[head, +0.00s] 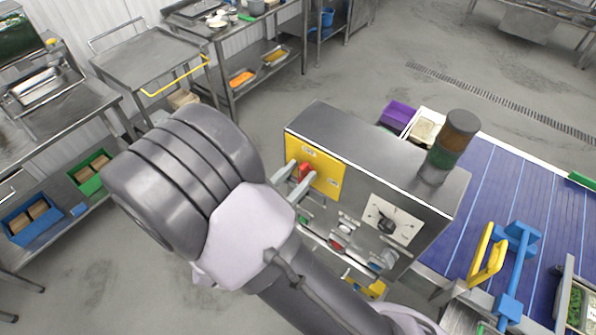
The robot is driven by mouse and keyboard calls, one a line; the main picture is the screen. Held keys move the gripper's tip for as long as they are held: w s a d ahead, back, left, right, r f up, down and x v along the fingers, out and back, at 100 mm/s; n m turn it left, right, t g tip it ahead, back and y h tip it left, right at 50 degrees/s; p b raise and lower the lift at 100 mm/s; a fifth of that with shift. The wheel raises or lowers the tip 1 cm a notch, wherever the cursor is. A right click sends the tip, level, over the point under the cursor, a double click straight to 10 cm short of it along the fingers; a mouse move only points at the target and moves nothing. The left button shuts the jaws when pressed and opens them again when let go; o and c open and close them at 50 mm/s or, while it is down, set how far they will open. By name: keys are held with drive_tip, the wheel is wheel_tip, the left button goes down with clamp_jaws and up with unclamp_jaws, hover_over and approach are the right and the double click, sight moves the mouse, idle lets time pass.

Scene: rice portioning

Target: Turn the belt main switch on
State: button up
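A grey control box (372,158) stands at the centre. Its front has a yellow plate (328,182) with a red switch knob (306,171), and a white plate (378,210) with a black rotary knob (387,225). My gripper (299,174) is at the yellow plate. Its two grey fingers are apart, one on each side of the red knob. I cannot tell whether they touch or clamp it. The knob is partly covered by the fingers, and its turn position is not clear.
Small buttons (337,243) sit lower on the box front. A green and amber lamp (453,147) stands on the box top. A blue belt (505,190) lies to the right, with a blue and yellow frame (488,254) nearby. Purple (397,114) and white bins stand behind the box.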

drive_tip(key=shift+w+d, duration=0.15)
drive_tip(key=shift+d, duration=0.05)
drive_tip(key=shift+a, duration=0.1)
clamp_jaws()
drive_tip(key=shift+m+b, duration=0.3)
drive_tip(key=m+b, duration=0.3)
drive_tip(key=shift+s+d+f+m, duration=0.2)
drive_tip(key=shift+d+m, duration=0.05)
drive_tip(key=shift+m, duration=0.15)
drive_tip(key=m+b, duration=0.4)
drive_tip(key=f+m+b, duration=0.1)
drive_tip(key=m+b, duration=0.4)
drive_tip(key=d+m+b, duration=0.1)
drive_tip(key=m+b, duration=0.3)
drive_tip(key=b, duration=0.1)
drive_tip(key=shift+s+f, duration=0.2)
drive_tip(key=shift+s, duration=0.15)
drive_tip(key=shift+m+b, duration=0.35)
drive_tip(key=shift+m, duration=0.05)
